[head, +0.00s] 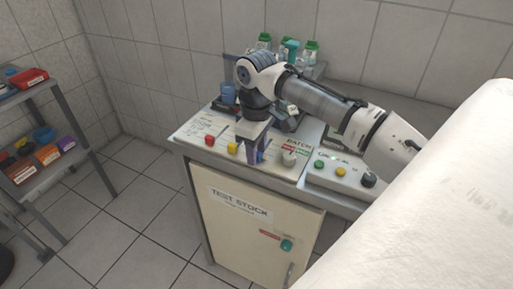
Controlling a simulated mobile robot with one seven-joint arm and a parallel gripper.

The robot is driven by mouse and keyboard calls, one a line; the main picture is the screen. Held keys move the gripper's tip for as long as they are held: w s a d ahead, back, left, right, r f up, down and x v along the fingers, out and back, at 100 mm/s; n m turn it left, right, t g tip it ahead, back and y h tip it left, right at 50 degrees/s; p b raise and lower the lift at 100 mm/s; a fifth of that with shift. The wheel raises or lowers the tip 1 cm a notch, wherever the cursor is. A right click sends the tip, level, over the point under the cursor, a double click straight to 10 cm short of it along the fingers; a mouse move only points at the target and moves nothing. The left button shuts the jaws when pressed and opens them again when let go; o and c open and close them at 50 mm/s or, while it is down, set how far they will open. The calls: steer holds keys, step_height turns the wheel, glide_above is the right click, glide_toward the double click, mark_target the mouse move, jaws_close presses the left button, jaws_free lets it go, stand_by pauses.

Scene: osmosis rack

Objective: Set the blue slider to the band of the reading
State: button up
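My gripper (255,157) points straight down over the front middle of the cream panel (190,128) on the bench cabinet. Its fingertips are low, at or just above the panel surface. A dark blue patch shows at the fingers, where the blue slider seems to be. The fingers hide most of it, and I cannot tell whether they are closed on it. A red slider knob (209,140) and a yellow slider knob (232,148) stand to the left of my gripper. Panel scales and any reading are too small to make out.
A whitish knob (289,158) stands right of my gripper, near a "BATCH" label. Further right is a control box (325,178) with green and yellow buttons and a dark knob (368,180). Green-capped bottles (311,50) stand behind. A shelf (45,172) is at far left.

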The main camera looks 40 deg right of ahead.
jaws_close()
steer(key=shift+r, duration=0.1)
steer(key=shift+w+d+r+p, duration=0.1)
steer(key=shift+w+d+p, duration=0.2)
steer(key=shift+d+p, duration=0.3)
steer(key=shift+w+d, duration=0.15)
steer(key=shift+d, duration=0.3)
jaws_free()
